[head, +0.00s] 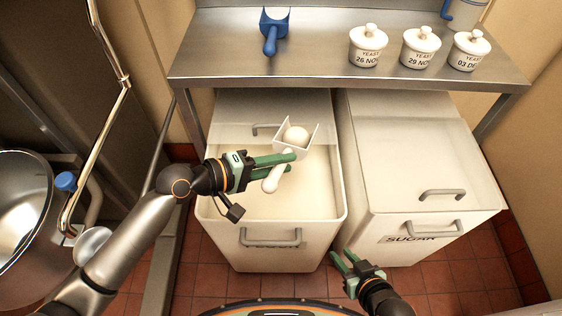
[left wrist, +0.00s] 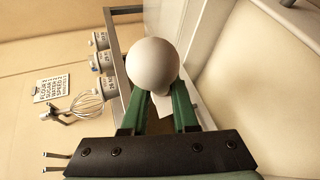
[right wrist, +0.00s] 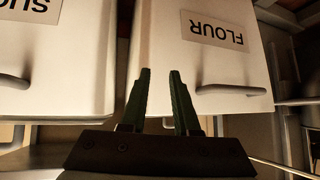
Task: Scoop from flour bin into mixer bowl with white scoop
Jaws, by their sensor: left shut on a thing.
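The white scoop (head: 277,176) is in my left gripper (head: 290,162), which is shut on its handle. Its square head holds a rounded pale mound (head: 296,136), above the open flour bin (head: 212,207). The handle's round end (left wrist: 153,68) fills the middle of the left wrist view. Pale flour (head: 310,195) lies in the bin; whether the scoop touches it is hard to tell. The shiny mixer bowl (head: 25,210) stands at the far left, partly cut off. My right gripper (head: 343,262) is open and empty in front of the bins; its fingers also show in the right wrist view (right wrist: 160,85).
The sugar bin (head: 420,165), lidded, stands to the right of the flour bin. A steel shelf (head: 320,50) above the bins carries a blue scoop (head: 271,35) and several yeast jars (head: 368,48). A metal post separates the mixer from the bins.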

